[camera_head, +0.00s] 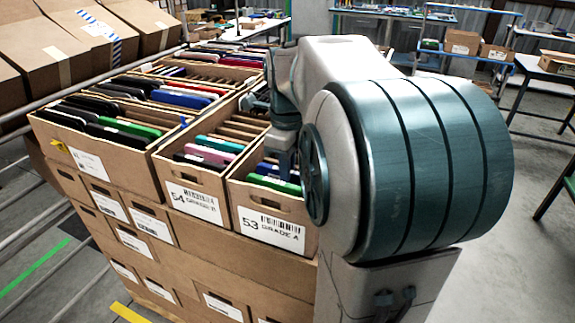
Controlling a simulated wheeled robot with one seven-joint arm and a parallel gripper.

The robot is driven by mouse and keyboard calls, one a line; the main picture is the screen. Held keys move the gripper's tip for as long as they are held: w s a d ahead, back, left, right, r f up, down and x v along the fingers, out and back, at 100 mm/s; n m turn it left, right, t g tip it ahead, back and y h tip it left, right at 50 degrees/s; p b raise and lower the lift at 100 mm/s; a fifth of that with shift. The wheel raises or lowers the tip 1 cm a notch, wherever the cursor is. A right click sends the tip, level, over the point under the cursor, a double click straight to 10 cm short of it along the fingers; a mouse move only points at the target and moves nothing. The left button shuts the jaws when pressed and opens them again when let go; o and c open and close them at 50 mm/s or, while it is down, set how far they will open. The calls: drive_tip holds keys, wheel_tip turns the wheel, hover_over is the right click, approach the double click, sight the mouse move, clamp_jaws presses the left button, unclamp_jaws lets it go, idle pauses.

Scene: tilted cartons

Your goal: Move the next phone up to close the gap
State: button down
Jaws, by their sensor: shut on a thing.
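An open carton labelled 53 GRADE A (272,230) stands at the front right of the stack, with phones on edge between cardboard dividers. A green phone (272,184) is nearest its front wall, with a blue phone (268,170) just behind it. My gripper (284,166) points down into this carton, close behind the green phone. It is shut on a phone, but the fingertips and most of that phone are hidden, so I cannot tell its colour. My arm hides the carton's right side and back, including any gap there.
The neighbouring carton 54 GRADE B (193,202) holds pink, teal and dark phones. A wider carton (90,168) at left holds dark and green ones. Carton walls and dividers stand close around my gripper. Tilted closed cartons (50,48) rest at upper left; open floor lies right.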

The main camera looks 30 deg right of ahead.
drive_tip(key=c, duration=1.3)
unclamp_jaws()
drive_tip(key=shift+c, duration=0.2)
wheel_tip(320, 180, up, 14)
drive_tip(key=p, duration=0.1)
wheel_tip(320, 180, up, 7)
drive_tip(key=p, duration=0.7)
drive_tip(key=shift+a+f, duration=0.1)
